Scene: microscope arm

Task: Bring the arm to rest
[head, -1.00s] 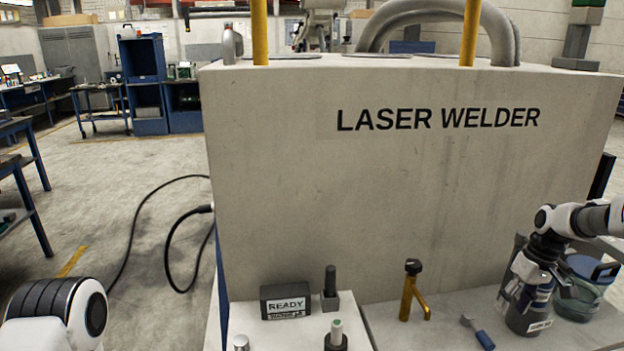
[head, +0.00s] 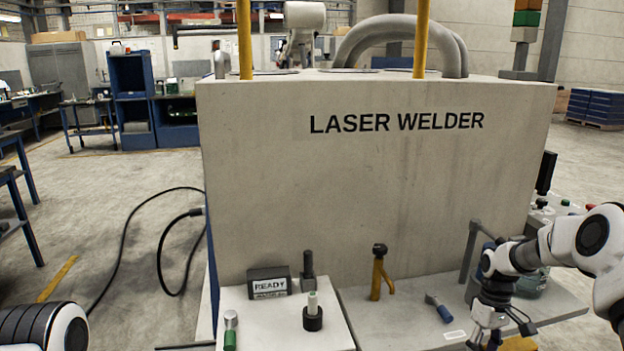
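My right arm comes in from the right, and my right gripper (head: 500,335) hangs low over the front of the right bench top. Its fingers look spread, with nothing seen between them. My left gripper is outside the picture; only a white and black part of my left arm shows at the lower left. A grey bent bar (head: 470,252) stands just behind my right gripper, its lower part partly hidden. I cannot tell which of these is the arm named in the task.
The pale LASER WELDER housing (head: 370,190) fills the middle. In front are a READY box (head: 268,282), a yellow-handled tool (head: 378,275), a blue-handled tool (head: 440,308), a green-tipped post (head: 312,312) and a green-handled piece (head: 230,330). Black cables (head: 165,255) run on the left floor.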

